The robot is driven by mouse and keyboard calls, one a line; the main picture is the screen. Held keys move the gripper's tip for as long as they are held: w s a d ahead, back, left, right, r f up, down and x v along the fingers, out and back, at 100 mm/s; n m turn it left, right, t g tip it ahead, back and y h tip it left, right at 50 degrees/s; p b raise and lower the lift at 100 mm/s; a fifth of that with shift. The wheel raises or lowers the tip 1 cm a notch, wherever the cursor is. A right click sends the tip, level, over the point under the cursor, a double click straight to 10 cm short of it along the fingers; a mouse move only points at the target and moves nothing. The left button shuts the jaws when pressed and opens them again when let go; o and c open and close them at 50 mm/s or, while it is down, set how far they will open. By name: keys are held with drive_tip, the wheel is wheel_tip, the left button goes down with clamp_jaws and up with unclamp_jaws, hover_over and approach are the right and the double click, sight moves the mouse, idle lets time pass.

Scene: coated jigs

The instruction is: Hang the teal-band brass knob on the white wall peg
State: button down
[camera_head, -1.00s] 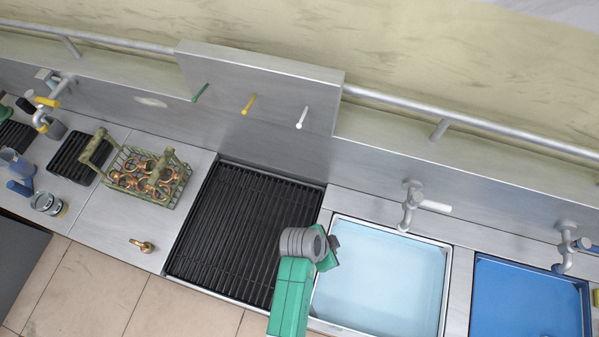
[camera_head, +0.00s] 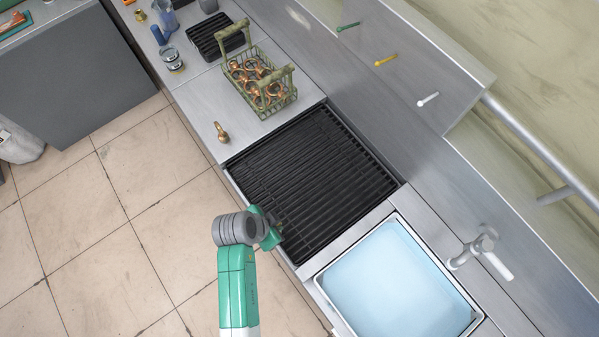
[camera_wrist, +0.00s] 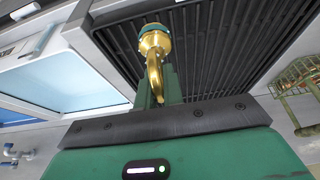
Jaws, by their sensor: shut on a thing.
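The teal-band brass knob (camera_wrist: 153,42) shows in the wrist view, with a teal band around its round end and a curved golden hook toward me. My gripper (camera_wrist: 157,88) is shut on the knob by its hook part. In the head view my gripper (camera_head: 270,228) is above the front edge of the black grate, and the knob is hidden or too small to tell there. The white wall peg (camera_head: 428,99) sticks out of the grey back panel, the nearest to the basin in a row with a yellow peg (camera_head: 386,60) and a green peg (camera_head: 348,26).
A green wire basket (camera_head: 272,100) of brass pieces stands on the counter behind a loose brass piece (camera_head: 222,133). The black grate (camera_head: 320,170) is bare. A light-blue basin (camera_head: 395,285) with a tap (camera_head: 478,250) lies at the right. A rail (camera_head: 530,140) runs along the wall.

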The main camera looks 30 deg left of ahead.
drive_tip(key=shift+w+d+f+b, duration=0.15)
drive_tip(key=shift+w+d+f, duration=0.45)
drive_tip(key=shift+w, duration=1.4)
drive_tip(key=shift+w+d+f+b, duration=0.1)
drive_tip(key=shift+w+d+f, duration=0.15)
drive_tip(key=shift+w+f, duration=1.2)
drive_tip(key=shift+w+d+f+b, duration=0.2)
drive_tip(key=shift+w+d, duration=0.25)
drive_tip(key=shift+w, duration=2.05)
drive_tip(key=shift+f, duration=0.2)
drive_tip(key=c, duration=1.5)
unclamp_jaws()
